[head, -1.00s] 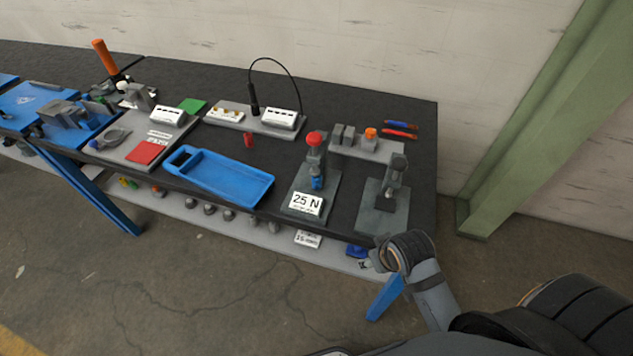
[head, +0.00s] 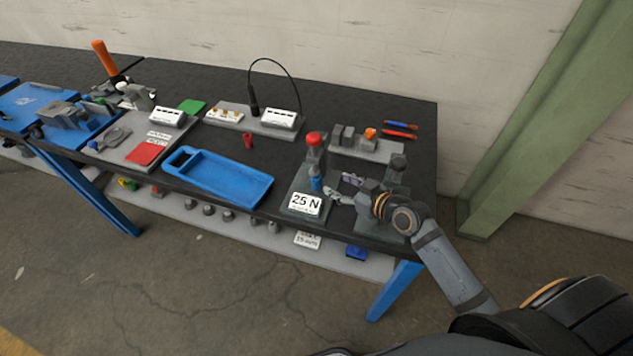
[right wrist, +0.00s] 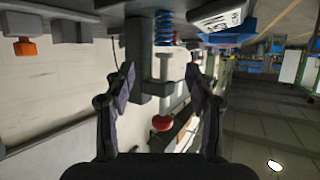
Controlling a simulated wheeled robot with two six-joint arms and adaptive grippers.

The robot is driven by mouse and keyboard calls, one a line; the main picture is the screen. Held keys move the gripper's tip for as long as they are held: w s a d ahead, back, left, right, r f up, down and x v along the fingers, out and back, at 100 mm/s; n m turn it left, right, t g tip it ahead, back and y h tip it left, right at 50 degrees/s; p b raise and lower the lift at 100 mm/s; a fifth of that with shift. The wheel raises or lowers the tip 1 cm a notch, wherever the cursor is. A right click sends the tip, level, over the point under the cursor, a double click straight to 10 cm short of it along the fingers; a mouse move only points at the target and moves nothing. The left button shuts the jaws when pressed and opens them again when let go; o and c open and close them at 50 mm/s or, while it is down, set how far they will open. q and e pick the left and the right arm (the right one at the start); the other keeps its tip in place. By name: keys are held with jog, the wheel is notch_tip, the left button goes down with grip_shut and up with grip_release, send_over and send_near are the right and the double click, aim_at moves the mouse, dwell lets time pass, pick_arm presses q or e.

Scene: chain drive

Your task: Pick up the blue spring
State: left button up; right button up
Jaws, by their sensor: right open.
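The blue spring (head: 316,184) stands upright in a small grey press with a red knob (head: 314,138). In the right wrist view, which is upside down, the spring (right wrist: 165,30) shows near the top, beyond the fingertips. My right gripper (head: 342,188) is just right of the spring in the head view, at about its height. It is open and empty, with its two fingers (right wrist: 161,80) apart and the press post and rod showing between and beyond them. My left gripper is in neither view.
A "25 N" label (head: 304,203) sits at the front of the press base. Another grey fixture (head: 397,168) stands close to my right gripper. A blue tray (head: 265,192) lies left of the press, and a grey block stand (head: 375,150) is behind. The floor in front is clear.

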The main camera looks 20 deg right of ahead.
aim_at(320, 179)
jog(key=x, duration=0.3)
jog(key=shift+w, duration=0.1)
jog(key=shift+w+a+f+p, duration=0.2)
jog(key=shift+p, duration=0.15)
jog(key=p+x, duration=0.1)
jog(key=x, duration=0.3)
jog(key=shift+s+a+f, duration=0.1)
jog(key=shift+s+f, duration=0.05)
jog(key=shift+f, duration=0.05)
jog(key=shift+w+a+f, duration=0.15)
jog(key=shift+w, duration=0.05)
jog(key=shift+s, duration=0.1)
jog(key=shift+c, duration=0.9)
grip_shut()
